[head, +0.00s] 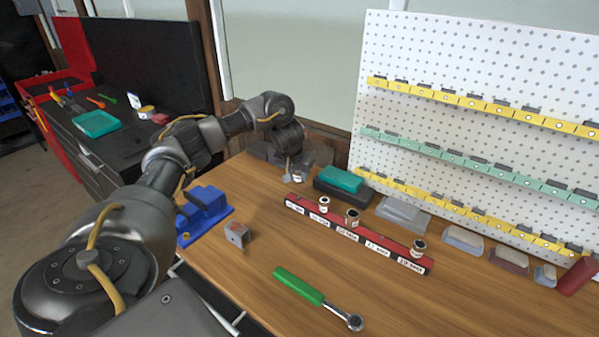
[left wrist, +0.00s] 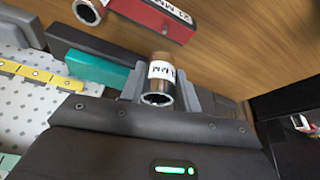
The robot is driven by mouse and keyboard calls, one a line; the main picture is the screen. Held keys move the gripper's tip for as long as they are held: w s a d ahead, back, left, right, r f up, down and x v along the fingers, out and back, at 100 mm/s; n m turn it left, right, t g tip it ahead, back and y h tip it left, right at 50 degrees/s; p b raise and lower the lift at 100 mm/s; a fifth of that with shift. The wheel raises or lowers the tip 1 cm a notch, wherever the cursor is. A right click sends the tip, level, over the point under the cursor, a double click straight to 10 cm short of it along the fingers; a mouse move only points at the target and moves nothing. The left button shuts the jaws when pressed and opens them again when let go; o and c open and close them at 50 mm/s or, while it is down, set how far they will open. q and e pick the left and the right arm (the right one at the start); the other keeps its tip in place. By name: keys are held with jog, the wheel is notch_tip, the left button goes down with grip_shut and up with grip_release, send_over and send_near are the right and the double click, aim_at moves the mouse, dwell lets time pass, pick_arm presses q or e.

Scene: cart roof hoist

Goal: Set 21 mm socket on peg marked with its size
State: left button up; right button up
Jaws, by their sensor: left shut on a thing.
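My left gripper (head: 294,174) is shut on a metal socket (head: 298,178) with a white band, above the back left of the bench. In the left wrist view the socket (left wrist: 161,84) sits between the two fingers, and its band reads what looks like 21 MM, partly cut off. The red peg rail (head: 378,250) lies to the right of the gripper, with white size labels on its front. Its left end bears no socket, and the label at that end reads 21 MM in the left wrist view (left wrist: 173,10). Three other sockets stand along the rail. My right gripper is not in view.
A green-handled ratchet (head: 300,288) lies in front of the rail. A blue holder (head: 205,210) and small metal bracket (head: 238,235) are at left. A pegboard (head: 480,80) rises behind.

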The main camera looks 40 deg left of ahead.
aim_at(297, 181)
pick_arm(q)
jog(key=shift+p, duration=0.3)
jog(key=shift+f, duration=1.2)
jog(key=shift+f+b, duration=0.5)
jog(key=shift+f, duration=0.85)
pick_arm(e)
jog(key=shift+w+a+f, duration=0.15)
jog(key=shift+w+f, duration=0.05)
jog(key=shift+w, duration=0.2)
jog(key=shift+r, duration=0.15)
pick_arm(q)
jog(key=shift+r+p, duration=0.25)
jog(key=shift+p, duration=0.55)
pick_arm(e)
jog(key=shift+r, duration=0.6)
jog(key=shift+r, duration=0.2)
pick_arm(q)
jog(key=shift+p, duration=0.55)
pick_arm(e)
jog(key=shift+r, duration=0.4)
